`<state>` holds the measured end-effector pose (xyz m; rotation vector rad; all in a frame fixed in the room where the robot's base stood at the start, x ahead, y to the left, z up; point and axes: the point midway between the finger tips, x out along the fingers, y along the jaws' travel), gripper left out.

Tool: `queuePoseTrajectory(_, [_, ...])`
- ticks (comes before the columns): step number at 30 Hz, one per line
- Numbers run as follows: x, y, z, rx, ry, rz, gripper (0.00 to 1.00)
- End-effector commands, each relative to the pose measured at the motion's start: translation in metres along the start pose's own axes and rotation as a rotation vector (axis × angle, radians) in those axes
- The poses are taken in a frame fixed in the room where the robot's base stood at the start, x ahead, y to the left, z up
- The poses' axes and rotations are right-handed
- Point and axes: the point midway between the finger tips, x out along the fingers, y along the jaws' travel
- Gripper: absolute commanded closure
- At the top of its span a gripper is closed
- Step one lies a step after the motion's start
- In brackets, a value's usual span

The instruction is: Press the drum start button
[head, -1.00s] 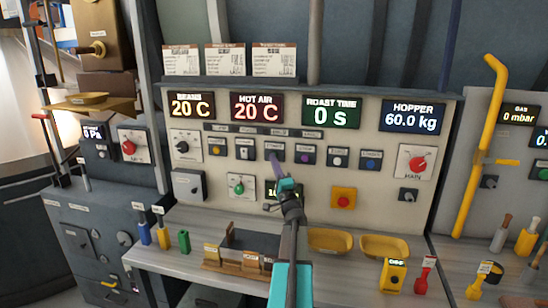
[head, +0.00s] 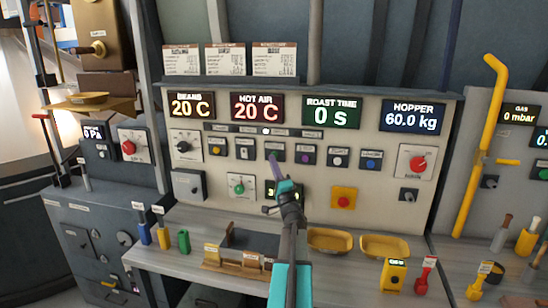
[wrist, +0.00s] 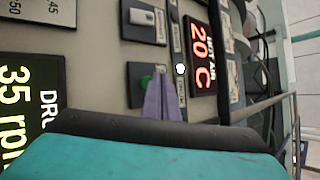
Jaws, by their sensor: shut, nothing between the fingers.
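The green button (wrist: 145,83) sits on a dark square plate in the wrist view, beside a white rocker switch (wrist: 143,17). In the head view its plate (head: 275,146) is in the upper row of controls, partly covered by my fingertips. My gripper (head: 272,157) is shut and empty, its purple fingers (wrist: 163,98) pointing at the panel. The tips lie at the button's edge in the wrist view; I cannot tell whether they touch it. A small white lamp (head: 266,131) glows above the plate. The drum display (wrist: 30,105) reads 35 rpm.
Neighbouring controls are close: a yellow button (head: 217,149), a purple button (head: 305,157) and a red button on a yellow plate (head: 343,201). Yellow trays (head: 385,246) and a wooden holder (head: 230,267) stand on the ledge below.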

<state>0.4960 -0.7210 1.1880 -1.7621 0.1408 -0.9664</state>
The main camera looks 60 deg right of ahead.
Motion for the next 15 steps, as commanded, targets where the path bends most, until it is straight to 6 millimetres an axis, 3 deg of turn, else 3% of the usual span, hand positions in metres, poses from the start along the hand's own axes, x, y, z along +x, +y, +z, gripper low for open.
queuePoseTrajectory(15, [-0.015, -0.011, 0.01, 0.0, 0.0, 0.0, 1.0])
